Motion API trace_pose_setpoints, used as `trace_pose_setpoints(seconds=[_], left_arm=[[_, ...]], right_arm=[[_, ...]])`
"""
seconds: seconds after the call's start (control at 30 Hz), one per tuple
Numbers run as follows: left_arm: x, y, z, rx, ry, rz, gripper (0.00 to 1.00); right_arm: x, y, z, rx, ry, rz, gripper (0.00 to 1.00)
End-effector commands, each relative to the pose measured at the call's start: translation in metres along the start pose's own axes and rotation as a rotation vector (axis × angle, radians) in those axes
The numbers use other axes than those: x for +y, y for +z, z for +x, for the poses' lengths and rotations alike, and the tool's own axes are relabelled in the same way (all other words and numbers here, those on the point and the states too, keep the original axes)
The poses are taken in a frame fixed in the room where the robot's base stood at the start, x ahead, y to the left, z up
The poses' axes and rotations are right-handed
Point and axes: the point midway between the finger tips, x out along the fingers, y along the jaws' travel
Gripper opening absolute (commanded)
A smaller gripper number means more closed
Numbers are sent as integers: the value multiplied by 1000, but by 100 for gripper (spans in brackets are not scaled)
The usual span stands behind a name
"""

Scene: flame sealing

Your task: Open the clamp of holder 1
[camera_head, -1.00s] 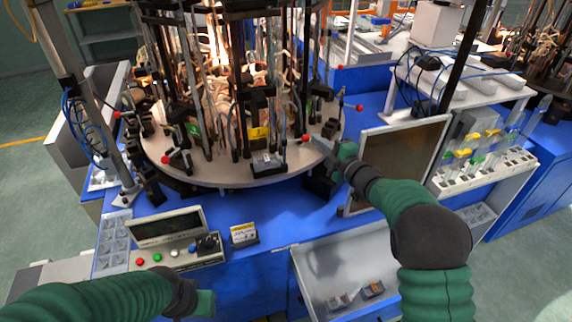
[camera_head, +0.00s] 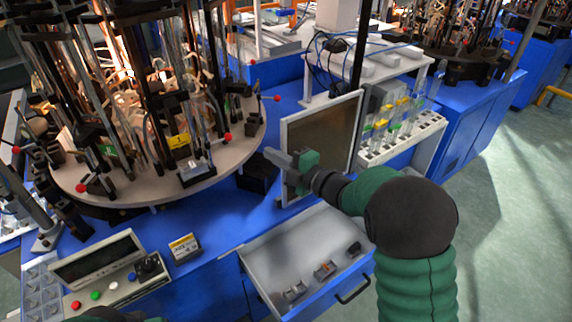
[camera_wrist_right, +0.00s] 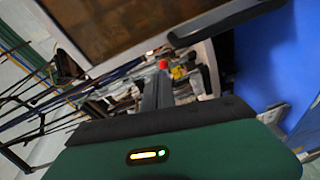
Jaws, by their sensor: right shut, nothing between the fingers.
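Holder 1 carries a yellow label marked 1 (camera_head: 180,140) and stands at the near edge of the round turntable (camera_head: 130,190). A red lever ball (camera_head: 228,136) shows just right of the label; whether its clamp is open or shut is too small to tell. My right gripper (camera_head: 268,154) is shut and empty, right of the turntable's rim and apart from the red ball. In the right wrist view its fingers (camera_wrist_right: 158,92) point toward a red ball (camera_wrist_right: 163,65) and a yellow patch (camera_wrist_right: 178,72). Only my left wrist shows at the bottom edge; its fingers are out of view.
A framed screen (camera_head: 322,140) stands close behind my right gripper. An open tray drawer (camera_head: 300,250) lies below, with small parts in it. Other red lever balls (camera_head: 81,188) ring the turntable.

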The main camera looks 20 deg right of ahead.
Motion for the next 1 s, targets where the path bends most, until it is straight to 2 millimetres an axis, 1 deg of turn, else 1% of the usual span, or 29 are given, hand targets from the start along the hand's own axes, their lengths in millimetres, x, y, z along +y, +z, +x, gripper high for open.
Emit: trace_pose_setpoints(seconds=[0.03,0.1,0.2,0.27,0.4,0.8,0.87,0.9,0.97,1.0], left_arm=[[0,0,2,0,0,0,36],[0,1,3,0,0,0,36],[0,1,4,0,0,0,36],[0,1,4,0,0,0,36],[0,1,4,0,0,0,36],[0,1,4,0,0,0,36],[0,0,2,0,0,0,36],[0,0,0,0,0,0,36],[0,-1,-5,0,0,0,36],[0,-2,-8,0,0,0,36]], right_arm=[[0,2,-12,-3,1,0,0],[0,1,-25,-2,2,0,0],[0,1,-39,-2,0,-1,0],[0,1,-44,-1,1,-1,0],[0,0,-47,1,0,-1,0],[0,1,-47,-8,-2,7,0],[0,5,-47,-45,-15,43,0],[-2,10,-49,-95,-31,92,0],[-8,21,-55,-204,-65,204,0],[-16,28,-62,-297,-94,305,0]])
